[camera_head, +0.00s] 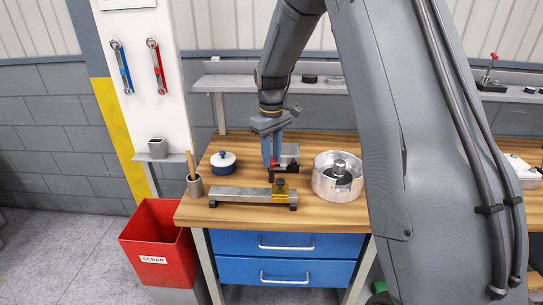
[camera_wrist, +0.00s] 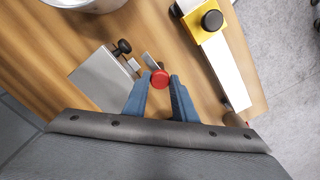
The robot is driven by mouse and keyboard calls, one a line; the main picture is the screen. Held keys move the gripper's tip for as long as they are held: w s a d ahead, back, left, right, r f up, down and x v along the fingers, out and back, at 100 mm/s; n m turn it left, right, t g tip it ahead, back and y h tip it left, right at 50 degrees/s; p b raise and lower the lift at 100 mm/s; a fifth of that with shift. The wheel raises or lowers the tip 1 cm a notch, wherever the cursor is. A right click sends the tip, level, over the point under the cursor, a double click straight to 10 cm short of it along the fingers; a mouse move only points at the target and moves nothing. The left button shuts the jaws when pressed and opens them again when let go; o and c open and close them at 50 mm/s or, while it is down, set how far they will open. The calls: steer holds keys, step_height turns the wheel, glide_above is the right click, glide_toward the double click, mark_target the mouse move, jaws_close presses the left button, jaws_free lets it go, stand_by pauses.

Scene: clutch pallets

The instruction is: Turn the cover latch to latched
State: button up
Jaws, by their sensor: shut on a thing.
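My gripper (camera_head: 271,162) points down over the workbench, its two blue fingers closed around a small red round knob (camera_wrist: 160,78). I take this knob to be the cover latch's handle. In the wrist view the knob sits between the fingertips, with a small metal tab (camera_wrist: 150,61) just beyond it. Beside it is a grey box with a flat cover (camera_wrist: 102,80) and a black knob (camera_wrist: 122,47) at its edge. In the head view the grey box (camera_head: 290,152) is partly hidden behind my gripper. The latch's exact angle is hard to tell.
A long metal rail (camera_head: 238,196) with a yellow block (camera_head: 279,196) lies in front of my gripper. A round metal pot (camera_head: 335,187) stands to the right, close to my arm. A blue-and-white lidded pot (camera_head: 223,165) and a grey cup (camera_head: 194,187) stand left.

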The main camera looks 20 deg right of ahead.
steer(key=n, duration=0.4)
steer(key=shift+w+r+n, duration=0.1)
steer(key=shift+n, duration=0.2)
stand_by(0.4)
steer(key=o, duration=1)
steer(key=shift+o, duration=0.2)
